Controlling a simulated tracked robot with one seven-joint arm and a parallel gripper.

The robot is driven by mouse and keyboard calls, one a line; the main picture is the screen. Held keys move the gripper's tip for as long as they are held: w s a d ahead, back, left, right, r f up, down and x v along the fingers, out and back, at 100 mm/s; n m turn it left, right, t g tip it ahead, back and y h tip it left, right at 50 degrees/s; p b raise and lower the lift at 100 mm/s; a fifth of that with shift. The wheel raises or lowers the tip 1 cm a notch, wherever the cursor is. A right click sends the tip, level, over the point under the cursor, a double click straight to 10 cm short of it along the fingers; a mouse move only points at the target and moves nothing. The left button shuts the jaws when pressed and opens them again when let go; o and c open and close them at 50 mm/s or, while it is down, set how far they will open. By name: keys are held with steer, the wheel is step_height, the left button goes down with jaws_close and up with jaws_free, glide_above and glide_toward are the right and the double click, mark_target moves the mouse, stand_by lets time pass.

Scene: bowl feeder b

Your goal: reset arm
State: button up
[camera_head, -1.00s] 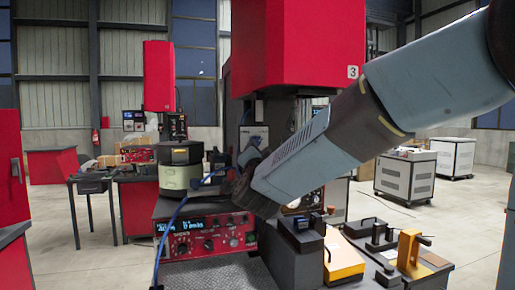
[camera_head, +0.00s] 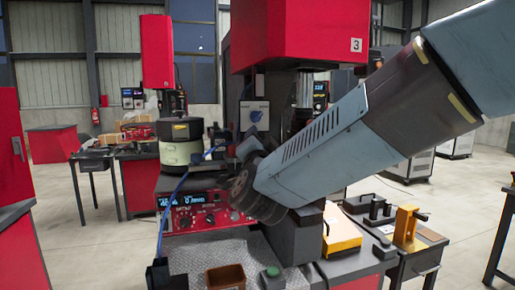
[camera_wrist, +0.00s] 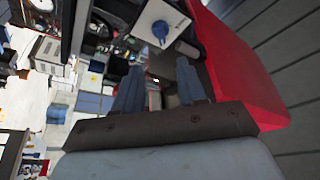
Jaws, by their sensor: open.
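My arm reaches in from the upper right of the head view and slopes down to the left in front of the red-topped machine. Its dark wrist (camera_head: 258,190) is above the workbench, just right of the red control box (camera_head: 203,212). The fingers of my gripper are not clear in the head view. In the wrist view my gripper (camera_wrist: 160,86) shows two blue-grey fingers spread apart with nothing between them. A white panel with a blue knob (camera_wrist: 160,30) lies beyond the fingertips; the panel (camera_head: 255,115) also shows in the head view.
The red machine housing (camera_head: 300,35), marked 3, hangs close behind my arm. A pale round feeder (camera_head: 181,152) stands left of my wrist. A yellow block (camera_head: 342,235) and an orange clamp (camera_head: 405,224) sit at right. A brown bin (camera_head: 226,278) is in front. Open floor lies left.

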steer(key=s+d+f+n+g, duration=0.4)
steer(key=s+d+f+g, duration=0.3)
steer(key=s+d, duration=0.3)
steer(key=s+d+f+n+g, duration=0.5)
steer(key=s+d+f+g, duration=0.2)
steer(key=s+d, duration=0.3)
steer(key=shift+s+d+f+n+g, duration=0.2)
steer(key=shift+s+d+n+g, duration=0.15)
steer(key=shift+d+g, duration=0.5)
steer(key=shift+d, duration=0.25)
